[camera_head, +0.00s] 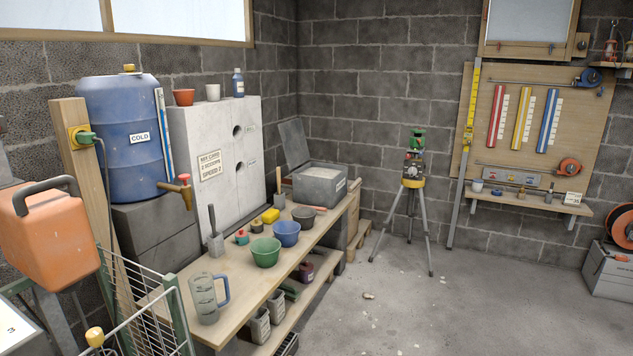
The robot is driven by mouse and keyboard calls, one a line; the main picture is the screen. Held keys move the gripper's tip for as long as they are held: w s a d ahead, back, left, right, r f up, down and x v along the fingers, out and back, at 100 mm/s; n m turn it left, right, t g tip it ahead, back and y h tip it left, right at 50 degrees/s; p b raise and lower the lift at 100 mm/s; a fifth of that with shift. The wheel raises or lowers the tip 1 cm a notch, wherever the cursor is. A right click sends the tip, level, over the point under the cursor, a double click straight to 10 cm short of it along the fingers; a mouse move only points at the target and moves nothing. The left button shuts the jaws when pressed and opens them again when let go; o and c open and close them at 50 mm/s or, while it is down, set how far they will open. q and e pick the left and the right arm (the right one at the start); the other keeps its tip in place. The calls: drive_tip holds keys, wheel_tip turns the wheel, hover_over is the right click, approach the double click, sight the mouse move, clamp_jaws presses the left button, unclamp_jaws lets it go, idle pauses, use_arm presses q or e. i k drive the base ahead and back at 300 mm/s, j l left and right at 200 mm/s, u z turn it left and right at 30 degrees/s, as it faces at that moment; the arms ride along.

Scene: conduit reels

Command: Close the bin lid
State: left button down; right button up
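A grey bin (322,184) stands at the far end of the wooden bench, against the block wall. Its grey lid (294,143) is raised and leans back at the bin's left side. Pale material fills the bin's open top. A wooden-handled tool (278,184) stands just left of the bin. Neither of my grippers is in view.
The bench (232,286) carries a measuring jug (207,299), a green bowl (265,252), a blue bowl (286,233) and a dark bowl (303,215). An orange jerrycan (48,230) and wire rack are near left. A tripod (410,215) stands right of the bin. The floor (480,300) is mostly clear.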

sight(291, 133)
drive_tip(key=i+z, duration=0.45)
drive_tip(key=i, duration=1.6)
